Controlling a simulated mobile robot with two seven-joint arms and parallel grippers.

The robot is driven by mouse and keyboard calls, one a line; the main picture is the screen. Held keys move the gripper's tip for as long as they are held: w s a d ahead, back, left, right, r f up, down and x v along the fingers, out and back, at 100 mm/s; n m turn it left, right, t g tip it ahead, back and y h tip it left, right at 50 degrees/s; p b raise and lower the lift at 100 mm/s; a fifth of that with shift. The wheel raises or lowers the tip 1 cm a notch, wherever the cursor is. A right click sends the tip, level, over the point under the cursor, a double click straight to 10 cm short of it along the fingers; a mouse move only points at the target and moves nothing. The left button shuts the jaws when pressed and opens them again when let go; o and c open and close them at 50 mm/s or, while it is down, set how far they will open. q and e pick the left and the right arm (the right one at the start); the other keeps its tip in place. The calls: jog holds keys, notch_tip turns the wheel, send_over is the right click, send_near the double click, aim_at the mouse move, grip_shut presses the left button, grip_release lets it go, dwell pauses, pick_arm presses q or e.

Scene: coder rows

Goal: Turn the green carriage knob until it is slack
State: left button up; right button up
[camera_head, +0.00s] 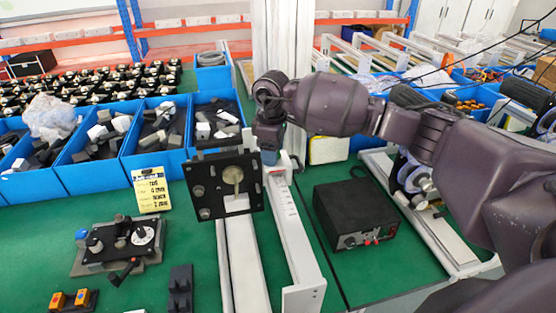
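A black square plate (207,172) with a round brass-coloured disc and several small knobs stands upright on a white rail (243,270). A second white rail with scale marks (284,215) runs beside it on the right. My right gripper (268,150) points down at the plate's upper right edge, near the top of the scaled rail. Its fingers are small and partly hidden, so I cannot tell whether they touch a knob. No green knob can be made out clearly; it may be hidden at the gripper. My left gripper is out of view.
A black box with terminals (355,212) stands right of the rails. A dial-and-lever fixture (118,243) and a yellow note card (151,190) are on the left. Blue bins (92,165) of parts line the back. Green table (190,250) shows bare between these things.

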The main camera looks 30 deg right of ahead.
jog(key=shift+a+r, duration=0.1)
jog(key=shift+a, duration=0.35)
jog(key=c, duration=0.5)
jog(key=shift+w+n+b, duration=0.15)
jog(key=shift+n+b, duration=0.25)
jog(key=shift+n, duration=0.4)
jog(key=c, duration=0.3)
jog(key=o, duration=0.5)
jog(key=shift+n, duration=0.3)
jog(key=o, duration=0.3)
